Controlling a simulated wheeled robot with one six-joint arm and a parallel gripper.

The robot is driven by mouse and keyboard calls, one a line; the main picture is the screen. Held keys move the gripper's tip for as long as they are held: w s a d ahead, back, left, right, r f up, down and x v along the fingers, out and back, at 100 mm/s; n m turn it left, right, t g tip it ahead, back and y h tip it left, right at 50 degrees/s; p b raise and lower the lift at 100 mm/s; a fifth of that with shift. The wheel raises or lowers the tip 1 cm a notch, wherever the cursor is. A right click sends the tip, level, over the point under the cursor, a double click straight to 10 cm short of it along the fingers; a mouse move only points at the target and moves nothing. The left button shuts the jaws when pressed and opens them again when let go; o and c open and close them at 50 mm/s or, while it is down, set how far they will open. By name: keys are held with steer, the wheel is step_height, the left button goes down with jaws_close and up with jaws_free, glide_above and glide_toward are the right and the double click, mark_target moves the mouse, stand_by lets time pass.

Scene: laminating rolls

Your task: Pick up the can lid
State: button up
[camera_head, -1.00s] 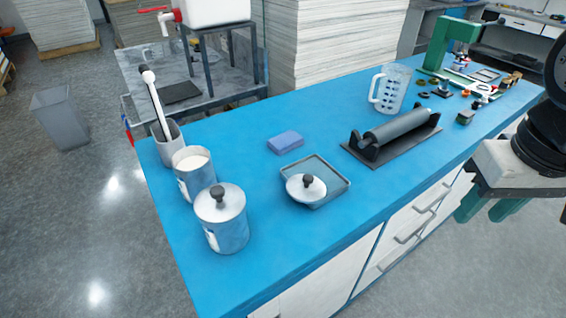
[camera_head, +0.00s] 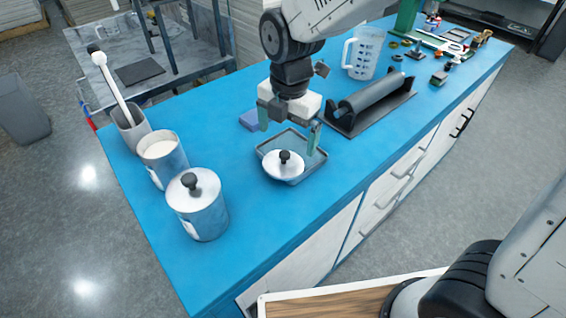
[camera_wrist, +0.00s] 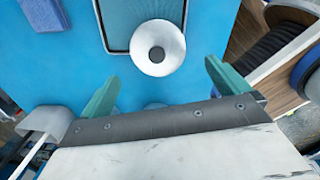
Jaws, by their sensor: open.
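The can lid (camera_head: 284,166), a pale round disc with a dark knob, rests on the small grey tray (camera_head: 262,154), partly over its near edge. It also shows at the top of the wrist view (camera_wrist: 143,47). My gripper (camera_head: 289,137) is open and empty above the tray, its green fingers apart, close to the lid. In the wrist view the lid lies just beyond and between the fingertips (camera_wrist: 161,70). An open metal can (camera_head: 170,171) with white contents stands to the left. A second can (camera_head: 203,218) in front of it wears its own knobbed lid.
A blue sponge-like block (camera_head: 250,121) lies behind the tray, partly hidden. A dark roller (camera_head: 371,93) on a base stands to the right, with a clear jug (camera_head: 364,54) behind. A cup (camera_head: 131,133) holds a white-handled tool. The blue bench (camera_head: 245,225) is clear in front.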

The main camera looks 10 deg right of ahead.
mark_target(284, 153)
steer(key=f, duration=0.8)
steer(key=shift+w+a, duration=0.2)
steer(key=shift+w, duration=0.15)
steer(key=shift+r, duration=0.1)
steer(key=c, duration=0.7)
